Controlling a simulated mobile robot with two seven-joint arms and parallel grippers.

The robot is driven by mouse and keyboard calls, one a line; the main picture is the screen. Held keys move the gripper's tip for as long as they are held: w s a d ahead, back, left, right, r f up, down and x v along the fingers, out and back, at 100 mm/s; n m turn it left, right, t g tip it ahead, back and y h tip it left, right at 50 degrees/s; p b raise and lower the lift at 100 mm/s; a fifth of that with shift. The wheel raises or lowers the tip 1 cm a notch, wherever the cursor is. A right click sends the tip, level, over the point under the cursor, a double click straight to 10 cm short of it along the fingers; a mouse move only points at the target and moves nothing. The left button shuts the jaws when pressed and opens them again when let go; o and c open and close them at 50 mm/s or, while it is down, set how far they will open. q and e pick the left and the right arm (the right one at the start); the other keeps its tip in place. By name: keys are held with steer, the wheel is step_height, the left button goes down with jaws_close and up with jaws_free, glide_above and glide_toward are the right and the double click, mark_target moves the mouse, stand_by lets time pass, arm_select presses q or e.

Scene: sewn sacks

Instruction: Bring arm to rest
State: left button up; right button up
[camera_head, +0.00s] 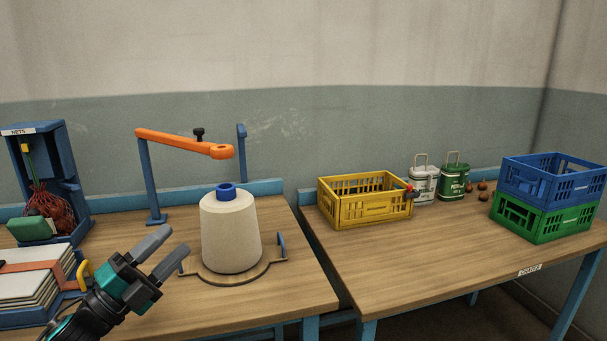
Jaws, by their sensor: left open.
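My left gripper (162,254) comes in from the lower left, over the front of the left table. Its two grey fingers are apart, with nothing between them. A cream cone of thread (230,235) with a blue top stands upright to the right of the fingertips, on a base with a curved wooden rim (237,280). The fingers appear close to the left end of this rim; I cannot tell whether they touch it. My right gripper is not in view.
An orange arm (185,143) on a blue post reaches above the cone. A blue rack (48,170) with a red net and a stack of folded sacks (30,277) are at left. The right table holds a yellow crate (365,207), tins and stacked blue (552,180) and green crates; its front is clear.

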arm_select(q)
steer(key=s+d+f+n+y, duration=0.2)
steer(key=s+f+n+y, duration=0.35)
steer(key=f+n, duration=0.35)
steer(key=s+d+f+n+y, duration=0.1)
steer(key=s+f+n+y, duration=0.3)
steer(key=f+n+y, duration=0.5)
steer(key=s+d+f+n+g, duration=0.3)
steer(key=s+f+n+g, duration=0.2)
steer(key=s+f, duration=0.8)
steer(key=shift+s+n+g+h, duration=0.45)
steer(key=shift+s+g, duration=0.1)
steer(key=shift+g, duration=0.15)
steer(key=shift+c, duration=0.4)
steer(key=shift+a, duration=0.1)
